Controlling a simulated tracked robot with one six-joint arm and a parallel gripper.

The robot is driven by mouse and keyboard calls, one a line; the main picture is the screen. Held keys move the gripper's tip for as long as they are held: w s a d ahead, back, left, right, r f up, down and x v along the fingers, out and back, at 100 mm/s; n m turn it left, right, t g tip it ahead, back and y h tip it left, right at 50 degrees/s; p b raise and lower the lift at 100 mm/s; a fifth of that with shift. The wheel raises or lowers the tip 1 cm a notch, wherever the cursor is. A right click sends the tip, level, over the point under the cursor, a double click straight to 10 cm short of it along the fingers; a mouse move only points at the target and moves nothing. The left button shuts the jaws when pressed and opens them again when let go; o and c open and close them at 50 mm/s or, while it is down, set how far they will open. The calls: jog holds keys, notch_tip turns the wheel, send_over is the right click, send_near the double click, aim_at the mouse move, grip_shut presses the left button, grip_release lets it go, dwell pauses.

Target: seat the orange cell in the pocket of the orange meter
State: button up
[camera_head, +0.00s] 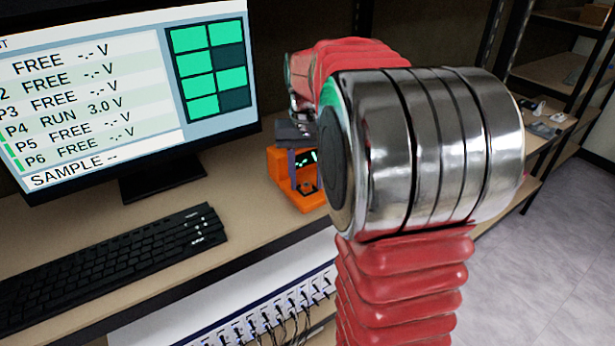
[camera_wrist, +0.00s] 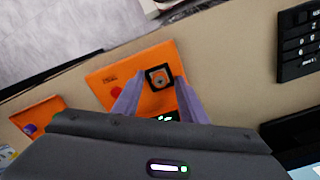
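The orange meter (camera_head: 285,182) stands on the bench right of the monitor, partly hidden by my arm. In the wrist view the meter (camera_wrist: 105,82) has a red button and a display with green digits. A black-framed square pocket (camera_wrist: 158,77) on its top has a small orange-brown and pale shape inside; I cannot tell whether this is the orange cell or the pocket floor. My gripper (camera_wrist: 159,77) points down over the meter, its two lavender fingers apart on either side of the pocket. No cell shows held between them.
A second orange object (camera_wrist: 38,115) with a purple part lies left of the meter in the wrist view. The monitor (camera_head: 130,90) and black keyboard (camera_head: 115,260) stand on the left. A row of white connectors with cables (camera_head: 260,315) runs below the bench edge. Shelves stand at right.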

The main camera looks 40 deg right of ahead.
aim_at(306, 184)
jog(key=shift+r, duration=0.1)
jog(key=shift+r, duration=3.6)
